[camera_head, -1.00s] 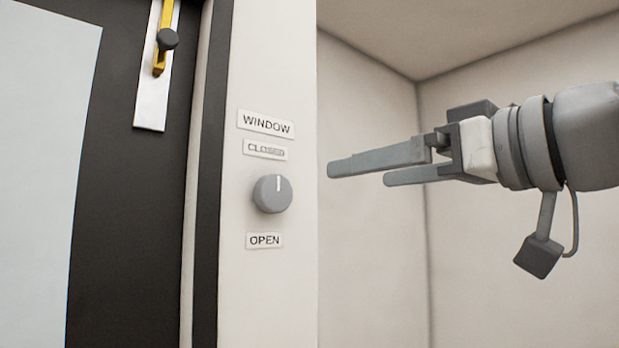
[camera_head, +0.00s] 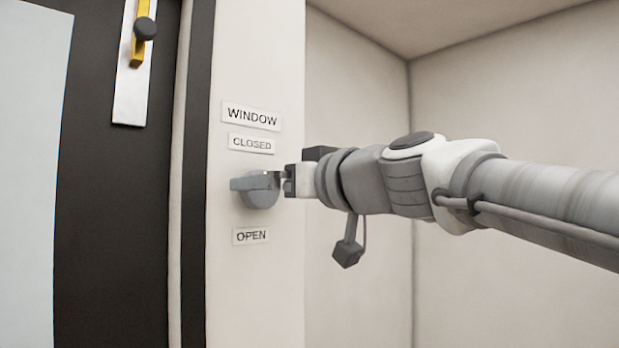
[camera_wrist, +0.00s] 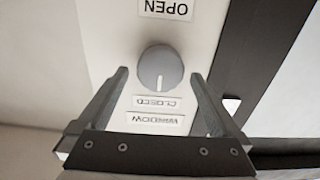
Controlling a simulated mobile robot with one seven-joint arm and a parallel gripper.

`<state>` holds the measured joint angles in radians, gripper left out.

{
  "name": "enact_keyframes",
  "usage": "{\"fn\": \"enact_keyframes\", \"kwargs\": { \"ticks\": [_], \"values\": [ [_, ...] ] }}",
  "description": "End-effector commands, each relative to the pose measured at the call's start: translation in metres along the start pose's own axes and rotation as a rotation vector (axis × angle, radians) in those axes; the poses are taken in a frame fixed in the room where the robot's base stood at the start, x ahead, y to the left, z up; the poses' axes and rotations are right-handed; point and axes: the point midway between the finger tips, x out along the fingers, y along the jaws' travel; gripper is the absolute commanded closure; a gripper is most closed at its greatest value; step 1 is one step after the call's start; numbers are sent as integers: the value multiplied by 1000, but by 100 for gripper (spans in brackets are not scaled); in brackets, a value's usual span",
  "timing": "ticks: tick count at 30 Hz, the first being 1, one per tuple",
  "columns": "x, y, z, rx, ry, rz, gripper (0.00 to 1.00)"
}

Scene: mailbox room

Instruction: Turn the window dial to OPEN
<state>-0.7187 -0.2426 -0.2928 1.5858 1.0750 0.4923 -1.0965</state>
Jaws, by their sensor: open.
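The window dial is a round grey knob (camera_head: 262,201) on the pale wall panel, between the CLOSED label (camera_head: 251,144) and the OPEN label (camera_head: 251,236). In the upside-down wrist view the dial (camera_wrist: 157,70) shows whole, its white mark pointing to the CLOSED label (camera_wrist: 156,102); the OPEN label (camera_wrist: 170,9) is on its other side. My gripper (camera_wrist: 158,76) is open, with one finger on each side of the dial and a visible gap to each. In the head view my gripper (camera_head: 252,183) covers the dial's upper part; contact cannot be told.
A WINDOW label (camera_head: 251,116) is above the CLOSED label. At left is a dark door frame (camera_head: 120,220) with a pale pane and a yellow latch bar (camera_head: 139,38) with a dark knob. Right of the panel is a bare recessed corner.

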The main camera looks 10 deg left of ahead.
Motion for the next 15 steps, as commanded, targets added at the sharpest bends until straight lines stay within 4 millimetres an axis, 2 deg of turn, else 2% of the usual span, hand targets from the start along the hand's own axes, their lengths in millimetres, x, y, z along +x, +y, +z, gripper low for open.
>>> {"fn": "enact_keyframes", "kwargs": {
  "ticks": [10,11,15],
  "values": [
    [4,0,0,0,1,0,0],
    [4,0,0,0,1,0,4],
    [4,0,0,0,1,0,29]
  ]
}}
